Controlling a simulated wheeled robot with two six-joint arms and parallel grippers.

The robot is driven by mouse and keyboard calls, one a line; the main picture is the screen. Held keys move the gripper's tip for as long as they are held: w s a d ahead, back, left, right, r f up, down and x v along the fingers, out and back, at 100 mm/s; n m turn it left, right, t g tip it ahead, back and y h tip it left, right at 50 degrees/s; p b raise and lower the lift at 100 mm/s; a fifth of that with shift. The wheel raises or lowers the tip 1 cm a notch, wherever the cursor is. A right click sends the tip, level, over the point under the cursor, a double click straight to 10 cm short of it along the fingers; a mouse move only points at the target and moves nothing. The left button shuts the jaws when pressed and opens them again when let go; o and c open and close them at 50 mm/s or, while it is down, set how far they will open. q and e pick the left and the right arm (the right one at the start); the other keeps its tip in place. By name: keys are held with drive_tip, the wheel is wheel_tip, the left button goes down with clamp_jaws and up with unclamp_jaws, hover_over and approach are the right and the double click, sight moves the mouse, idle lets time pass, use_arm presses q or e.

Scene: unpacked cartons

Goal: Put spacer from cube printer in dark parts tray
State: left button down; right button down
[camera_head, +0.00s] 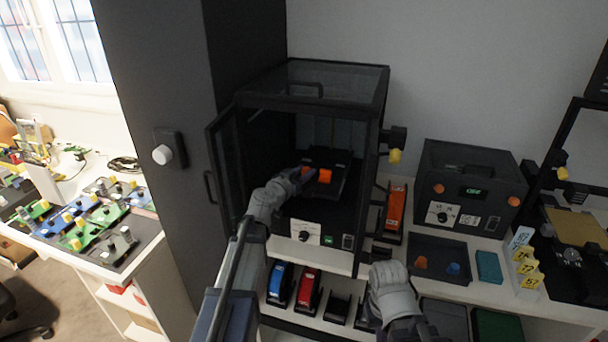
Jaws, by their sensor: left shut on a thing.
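The cube printer (262,104), a black-framed box with clear panels, stands in the middle with its door open to the left. My left gripper (304,173) is inside it, shut on a small orange piece, which looks like the spacer (310,174), at the print bed. Another orange patch (325,175) shows just right of it. The fingertips are small and partly hidden. The dark parts tray (432,271) lies on the bench right of the printer, holding an orange and a blue piece. My right wrist is in front of the bench, left of the tray; its fingers are not clear.
A second black machine (470,180) stands behind the tray. A teal block (489,268) and yellow number tags (526,267) are right of the tray. An orange-and-black holder (395,208) is beside the printer. The open door (216,180) flanks my left arm.

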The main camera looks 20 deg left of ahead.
use_arm(q)
drive_tip(key=shift+f, duration=0.2)
drive_tip(key=c, duration=0.5)
unclamp_jaws()
drive_tip(key=v, duration=0.8)
drive_tip(key=shift+a+p, duration=0.15)
drive_tip(key=shift+p, duration=0.25)
drive_tip(key=shift+c, duration=0.2)
drive_tip(key=shift+w+r+p, duration=0.15)
drive_tip(key=shift+p, duration=0.2)
drive_tip(key=shift+c, duration=0.8)
drive_tip(key=g+p, duration=0.1)
drive_tip(key=p, duration=0.1)
drive_tip(key=r+g+p, duration=0.1)
drive_tip(key=p, duration=0.2)
drive_tip(key=shift+w+d+r, duration=0.15)
drive_tip(key=shift+d+r, duration=0.1)
drive_tip(key=shift+d, duration=0.1)
drive_tip(key=shift+c, duration=0.2)
drive_tip(key=shift+f+g+y, duration=0.3)
drive_tip(key=shift+f+g, duration=0.1)
drive_tip(key=shift+f, duration=0.05)
drive_tip(key=shift+x, duration=1.35)
